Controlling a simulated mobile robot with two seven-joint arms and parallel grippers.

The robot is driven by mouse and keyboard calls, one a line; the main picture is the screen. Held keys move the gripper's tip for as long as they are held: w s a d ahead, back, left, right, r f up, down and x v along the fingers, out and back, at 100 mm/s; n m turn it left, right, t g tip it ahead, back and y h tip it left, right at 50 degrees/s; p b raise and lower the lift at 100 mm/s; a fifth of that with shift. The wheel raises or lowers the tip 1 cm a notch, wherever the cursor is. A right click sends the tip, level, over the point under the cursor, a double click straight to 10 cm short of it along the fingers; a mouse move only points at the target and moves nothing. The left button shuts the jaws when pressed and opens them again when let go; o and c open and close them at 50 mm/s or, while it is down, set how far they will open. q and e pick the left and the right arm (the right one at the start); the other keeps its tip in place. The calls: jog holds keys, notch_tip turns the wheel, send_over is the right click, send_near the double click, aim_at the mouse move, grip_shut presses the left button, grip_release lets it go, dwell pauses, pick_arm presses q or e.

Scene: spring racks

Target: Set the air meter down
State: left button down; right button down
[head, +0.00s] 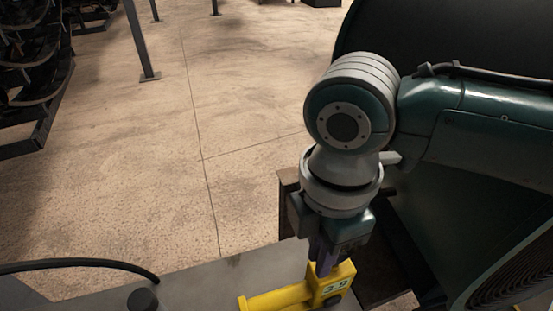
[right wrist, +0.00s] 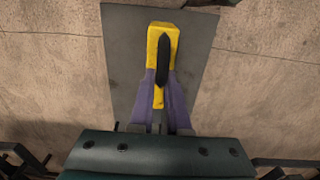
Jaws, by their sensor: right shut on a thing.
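The air meter (head: 334,287) is a yellow tool with a small display on its end, at the bottom of the head view. In the right wrist view the air meter (right wrist: 163,38) shows as a yellow body with a black part along its middle. My right gripper (head: 322,264) points down, its purple fingers shut on the air meter. In the right wrist view the fingers of my right gripper (right wrist: 162,92) lie on both sides of it. The meter is over a grey flat surface (head: 215,279); I cannot tell whether it touches. My left gripper is out of view.
A black hose (head: 80,263) curves across the lower left of the head view, near a dark round knob (head: 142,299). Dark racks (head: 35,70) stand at the upper left. A post (head: 138,40) stands at the back. The concrete floor (head: 240,110) between is clear.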

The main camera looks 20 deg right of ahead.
jog(key=shift+f, duration=0.6)
jog(key=c, duration=0.9)
grip_release()
